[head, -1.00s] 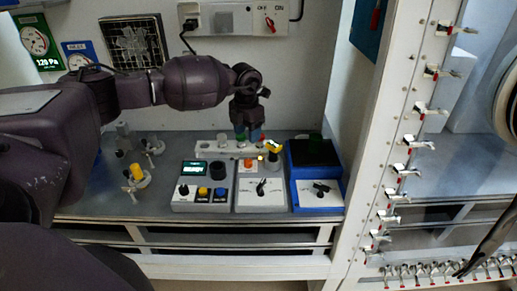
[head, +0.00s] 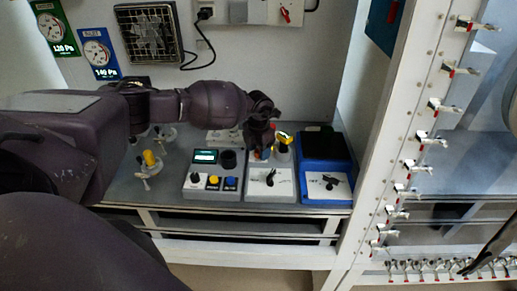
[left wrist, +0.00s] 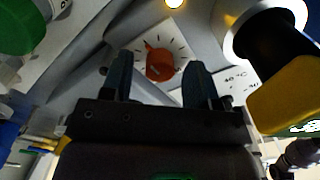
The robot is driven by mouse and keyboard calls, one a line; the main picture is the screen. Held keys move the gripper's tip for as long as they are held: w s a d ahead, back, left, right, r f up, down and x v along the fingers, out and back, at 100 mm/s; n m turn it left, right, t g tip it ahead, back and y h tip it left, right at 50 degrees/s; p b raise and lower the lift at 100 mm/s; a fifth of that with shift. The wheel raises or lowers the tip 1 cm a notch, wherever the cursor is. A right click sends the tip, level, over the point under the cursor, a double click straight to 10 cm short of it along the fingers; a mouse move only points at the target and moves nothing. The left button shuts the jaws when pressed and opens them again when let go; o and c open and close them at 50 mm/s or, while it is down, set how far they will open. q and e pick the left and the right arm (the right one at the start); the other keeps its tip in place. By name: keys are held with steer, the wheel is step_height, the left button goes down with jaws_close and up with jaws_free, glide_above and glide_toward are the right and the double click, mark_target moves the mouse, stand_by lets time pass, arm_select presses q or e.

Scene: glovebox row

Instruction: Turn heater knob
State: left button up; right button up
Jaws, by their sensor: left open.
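The grey-white middle unit (head: 283,190) stands on the bench with a black lever on its front plate. In the left wrist view an orange-red knob (left wrist: 159,66) sits on a white square dial with tick marks, beside a "40 °C" label. My left gripper (head: 258,153) is over the back of this unit, pointing down. In the left wrist view its open fingers (left wrist: 159,78) appear on either side of the knob, with gaps to it; I cannot tell their height over it. The knob is mostly hidden by the gripper in the head view. My right gripper is not clearly seen.
A yellow-topped piece (head: 285,138) stands close right of the gripper. A display unit (head: 205,170) with buttons is to the left, a blue unit (head: 326,165) to the right. A white rack (head: 222,137) lies behind. A clamp-lined white frame (head: 395,150) stands right.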

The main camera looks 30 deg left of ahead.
arm_select(q)
steer(key=c, duration=0.9)
steer(key=shift+c, duration=0.2)
steer(key=shift+f+m, duration=0.1)
steer(key=shift+m, duration=0.2)
